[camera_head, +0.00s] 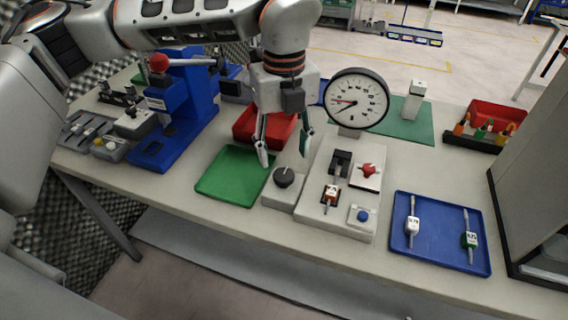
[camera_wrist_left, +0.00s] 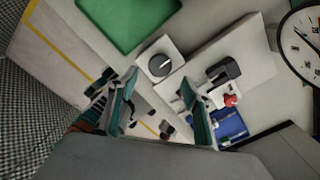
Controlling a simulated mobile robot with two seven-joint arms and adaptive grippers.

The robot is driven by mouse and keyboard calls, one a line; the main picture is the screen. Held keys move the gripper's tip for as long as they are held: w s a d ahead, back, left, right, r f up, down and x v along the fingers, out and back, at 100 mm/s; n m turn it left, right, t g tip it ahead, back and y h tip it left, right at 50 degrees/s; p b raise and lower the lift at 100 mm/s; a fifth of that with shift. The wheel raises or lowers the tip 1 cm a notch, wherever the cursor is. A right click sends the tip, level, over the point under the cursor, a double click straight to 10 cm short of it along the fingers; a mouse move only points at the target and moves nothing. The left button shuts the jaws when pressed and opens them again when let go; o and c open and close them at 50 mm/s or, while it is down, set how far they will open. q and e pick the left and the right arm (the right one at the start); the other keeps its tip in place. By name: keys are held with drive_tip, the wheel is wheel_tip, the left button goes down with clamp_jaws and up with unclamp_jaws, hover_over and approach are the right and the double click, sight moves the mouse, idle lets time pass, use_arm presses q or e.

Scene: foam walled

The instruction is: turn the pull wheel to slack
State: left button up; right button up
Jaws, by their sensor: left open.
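The pull wheel looks to be the dark round knob (camera_head: 284,177) with a pale pointer line, on top of a small light-grey box (camera_head: 285,196) at the table's front middle. In the left wrist view the dark knob (camera_wrist_left: 160,66) lies just beyond the fingertips, its line slanted. My left gripper (camera_head: 284,153) points down above and slightly behind the knob, open and empty, its fingers apart. The fingers also show in the left wrist view (camera_wrist_left: 158,88). A round white dial gauge (camera_head: 357,98) stands behind the grey fixture. My right gripper is not in view.
The grey fixture beside the knob carries a red knob (camera_head: 369,170), a blue button (camera_head: 362,215) and a small clamp block (camera_head: 341,162). A green tray (camera_head: 234,177) lies left; a blue tray (camera_head: 441,257) with two tagged tools lies right. A blue press (camera_head: 188,98) stands far left.

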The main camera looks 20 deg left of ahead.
sight(284, 174)
use_arm(q)
wheel_tip(284, 174, up, 5)
drive_tip(key=shift+r, duration=0.2)
idle(0.4)
